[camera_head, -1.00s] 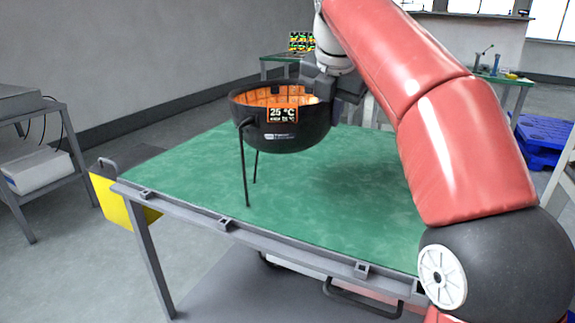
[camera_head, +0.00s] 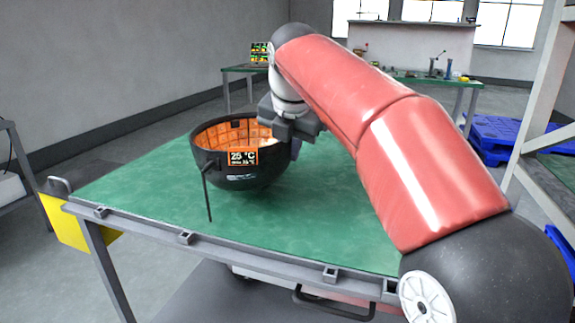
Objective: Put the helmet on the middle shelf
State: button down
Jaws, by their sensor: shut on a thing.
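The helmet (camera_head: 238,178) is a black shell with an orange lining, held upside down with its opening upward. A "25 °C" label shows on its front rim and a dark strap hangs from its near side. My gripper (camera_head: 272,140) is shut on the helmet's right rim; the fingertips are partly hidden by the rim and my wrist. The helmet is over the green table, and I cannot tell how far above the top it is. Part of a rack (camera_head: 535,140) stands at the right edge; its middle shelf cannot be made out for sure.
The green table (camera_head: 130,195) is otherwise bare, with a grey rail along its front edge. A yellow box (camera_head: 65,222) hangs at its left corner. Blue pallets (camera_head: 495,135) lie behind right. Another green bench (camera_head: 240,70) stands at the back.

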jog(key=shift+f, duration=1.25)
jog(key=shift+f, duration=0.2)
jog(key=c, duration=1.4)
grip_release()
